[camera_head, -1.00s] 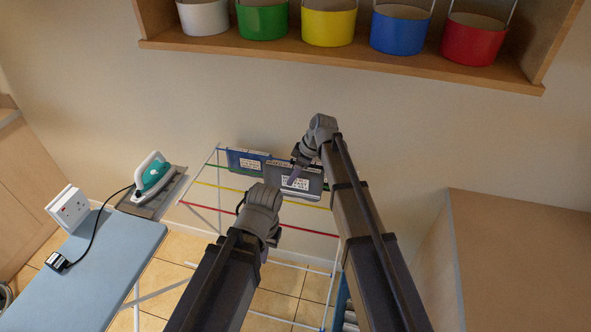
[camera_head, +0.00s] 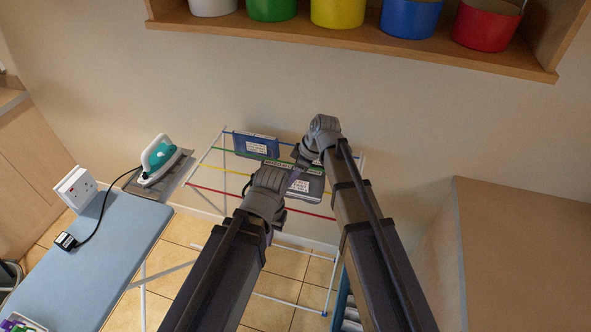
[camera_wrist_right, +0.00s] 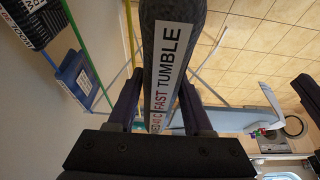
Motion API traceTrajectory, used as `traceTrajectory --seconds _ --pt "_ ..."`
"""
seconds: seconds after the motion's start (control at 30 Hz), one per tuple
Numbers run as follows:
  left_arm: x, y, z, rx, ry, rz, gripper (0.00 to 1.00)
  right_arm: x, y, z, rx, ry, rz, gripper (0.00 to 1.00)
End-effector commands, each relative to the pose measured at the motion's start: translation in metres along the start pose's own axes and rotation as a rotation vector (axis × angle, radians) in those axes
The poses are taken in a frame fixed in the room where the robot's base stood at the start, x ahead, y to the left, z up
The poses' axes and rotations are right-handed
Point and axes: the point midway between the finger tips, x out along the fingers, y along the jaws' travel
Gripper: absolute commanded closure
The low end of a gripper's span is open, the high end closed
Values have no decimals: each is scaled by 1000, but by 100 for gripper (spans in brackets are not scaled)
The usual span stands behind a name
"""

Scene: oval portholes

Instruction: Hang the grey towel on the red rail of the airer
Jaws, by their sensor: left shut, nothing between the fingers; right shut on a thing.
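The grey towel (camera_head: 311,188) is a dark folded piece with white labels, in front of the blue towel over the airer's middle. The red rail (camera_head: 215,192) is the airer's front coloured rail, running just below the towel in the picture. I cannot tell whether they touch. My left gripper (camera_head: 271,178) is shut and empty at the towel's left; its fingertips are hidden.
A blue towel (camera_head: 242,143) hangs on the back rail near the wall; a dark labelled towel (camera_wrist_right: 30,22) hangs beside it. Green and yellow rails lie between. An ironing board (camera_head: 105,250) with an iron (camera_head: 158,160) stands left, a brown cabinet (camera_head: 525,240) right, a bucket shelf (camera_head: 350,45) above.

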Motion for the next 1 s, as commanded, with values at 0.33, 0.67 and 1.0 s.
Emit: traceTrajectory --seconds 0.33,0.67,1.0 --pt "0 0 0 0 0 0 100 0 -29 1 -1 0 0 100" --pt "11 1 -1 1 0 0 100 10 -45 4 0 0 0 100" --pt "37 4 -2 2 0 -1 100 34 -45 14 0 0 0 100"
